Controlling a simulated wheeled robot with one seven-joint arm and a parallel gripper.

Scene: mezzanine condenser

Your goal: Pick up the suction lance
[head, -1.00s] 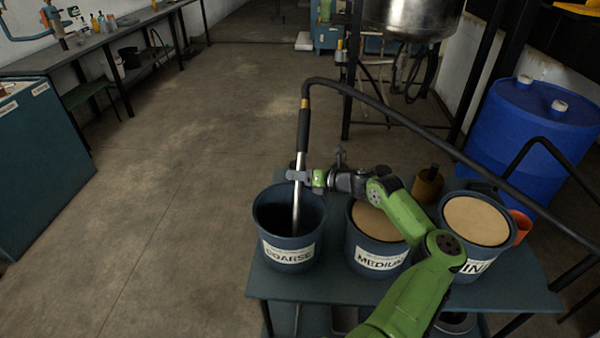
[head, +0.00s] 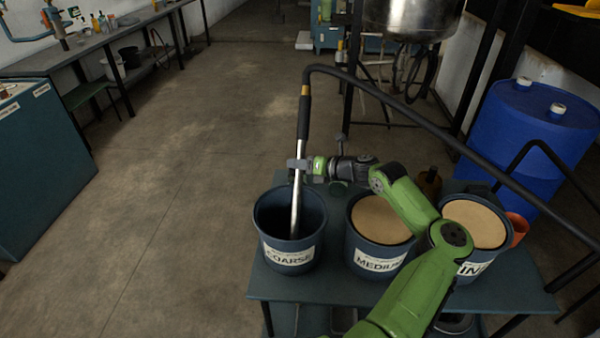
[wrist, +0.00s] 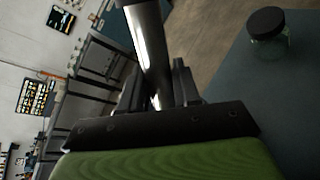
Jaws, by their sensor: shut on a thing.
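The suction lance (head: 298,201) is a shiny metal tube with a black grip and a brass collar, joined at its top to a black hose (head: 400,104). It stands nearly upright, its lower end inside the bin marked COARSE (head: 290,259). My gripper (head: 297,164) is shut on the metal tube below the black grip, above the bin's rim. In the wrist view the lance (wrist: 148,50) runs between the two dark fingers (wrist: 157,95). The lance's lower tip is at the dark inside of the bin and cannot be made out clearly.
The bin marked MEDIUM (head: 378,264) and a third bin (head: 474,272), both filled with tan material, stand to the right on the blue table (head: 400,305). A lidded jar (wrist: 268,35) shows in the wrist view. A blue drum (head: 525,125) stands behind right. The floor at left is clear.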

